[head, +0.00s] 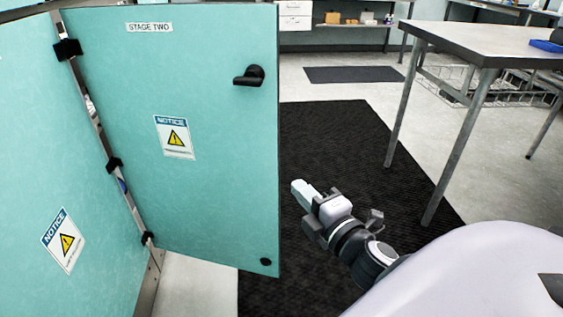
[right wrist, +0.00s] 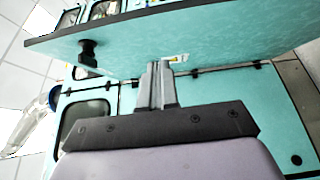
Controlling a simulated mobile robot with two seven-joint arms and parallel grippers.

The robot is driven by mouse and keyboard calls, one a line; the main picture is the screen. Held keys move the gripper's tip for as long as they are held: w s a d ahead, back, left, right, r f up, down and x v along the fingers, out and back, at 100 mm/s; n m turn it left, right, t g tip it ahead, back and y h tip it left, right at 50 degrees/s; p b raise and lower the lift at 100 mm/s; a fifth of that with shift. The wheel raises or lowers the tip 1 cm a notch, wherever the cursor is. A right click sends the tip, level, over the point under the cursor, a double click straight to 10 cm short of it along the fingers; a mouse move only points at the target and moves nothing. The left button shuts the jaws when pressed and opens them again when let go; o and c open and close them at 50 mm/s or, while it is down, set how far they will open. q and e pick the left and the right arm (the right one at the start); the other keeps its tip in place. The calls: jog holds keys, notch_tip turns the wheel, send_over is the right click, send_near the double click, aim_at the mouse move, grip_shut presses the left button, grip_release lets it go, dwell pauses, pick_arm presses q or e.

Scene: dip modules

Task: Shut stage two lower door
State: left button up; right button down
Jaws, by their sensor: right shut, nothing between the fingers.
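The teal stage two door (head: 210,110) stands open, hinged along its left side. It bears a "STAGE TWO" label (head: 149,27), a notice sticker (head: 174,137) and a black handle (head: 249,76) near its free edge. My right gripper (head: 297,188) is shut and empty, just right of the door's free edge in the head view. In the right wrist view, the shut fingertips (right wrist: 160,68) point at the door (right wrist: 230,30), close to its surface. I cannot tell whether they touch. The door's handle (right wrist: 88,52) shows there at left. My left gripper is out of view.
A teal panel (head: 40,150) with a notice sticker adjoins the hinge side. A dark mat (head: 330,140) covers the floor beyond the door. A metal-legged table (head: 480,42) stands at right, with a wire basket (head: 500,88) behind its legs.

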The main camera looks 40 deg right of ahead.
send_near(274, 147)
jog(key=w+a, duration=0.3)
jog(key=w+d, duration=0.1)
jog(key=w+d+b, duration=0.1)
jog(key=shift+w+d, duration=0.2)
jog(key=shift+d, duration=0.1)
jog(key=shift+w+d+r, duration=0.1)
jog(key=shift+w+d, duration=0.2)
jog(key=shift+d, duration=0.1)
